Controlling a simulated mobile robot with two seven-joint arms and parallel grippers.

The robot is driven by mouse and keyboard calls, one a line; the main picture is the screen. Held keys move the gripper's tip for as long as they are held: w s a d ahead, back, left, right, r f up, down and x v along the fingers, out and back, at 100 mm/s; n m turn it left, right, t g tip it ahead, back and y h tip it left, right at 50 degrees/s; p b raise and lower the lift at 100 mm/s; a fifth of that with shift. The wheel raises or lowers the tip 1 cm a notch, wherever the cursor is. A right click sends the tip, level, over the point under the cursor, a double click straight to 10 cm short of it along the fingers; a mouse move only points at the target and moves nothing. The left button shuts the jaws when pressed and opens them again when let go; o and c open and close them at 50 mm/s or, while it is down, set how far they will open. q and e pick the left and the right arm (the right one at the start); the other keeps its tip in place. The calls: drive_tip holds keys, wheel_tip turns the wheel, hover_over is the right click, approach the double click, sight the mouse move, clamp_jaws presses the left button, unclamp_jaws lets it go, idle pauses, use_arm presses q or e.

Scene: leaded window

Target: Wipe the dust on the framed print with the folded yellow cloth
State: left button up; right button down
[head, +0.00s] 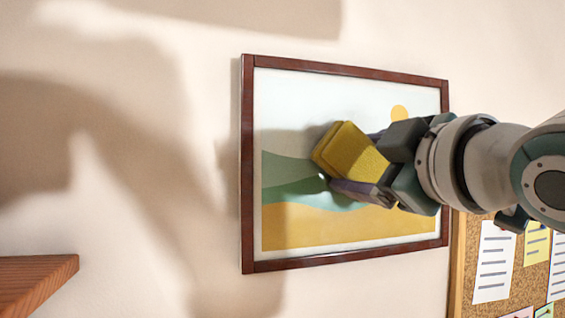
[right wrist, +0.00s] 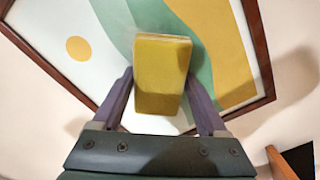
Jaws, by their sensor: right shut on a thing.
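The framed print (head: 300,225) hangs on the wall in a dark red-brown frame, with green and ochre hills and an orange sun. It fills the top of the right wrist view (right wrist: 115,20). My right gripper (head: 365,170) comes in from the right, in front of the print. It is shut on the folded yellow cloth (head: 350,150), which also shows between the two fingers in the right wrist view (right wrist: 160,75). The cloth is at the print's middle; I cannot tell whether it touches the surface. I cannot make out dust clearly. My left gripper is not in view.
A cork board (head: 480,280) with pinned papers hangs at the lower right, beside the frame. A wooden shelf corner (head: 40,280) juts in at the lower left. The wall (head: 170,220) left of the frame is bare, with shadows on it.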

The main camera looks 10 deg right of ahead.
sight(342, 132)
drive_tip(key=shift+d, duration=3.6)
drive_tip(key=shift+a+r, duration=0.3)
drive_tip(key=shift+a, duration=0.3)
drive_tip(key=shift+a+r, duration=0.3)
drive_tip(key=shift+a, duration=0.3)
drive_tip(key=shift+a+r, duration=0.3)
drive_tip(key=shift+a, duration=5.3)
drive_tip(key=shift+s+a+r, duration=0.1)
drive_tip(key=shift+r, duration=0.8)
drive_tip(key=shift+d, duration=1.85)
drive_tip(key=d, duration=1)
drive_tip(key=shift+w+d, duration=0.15)
drive_tip(key=shift+w, duration=0.15)
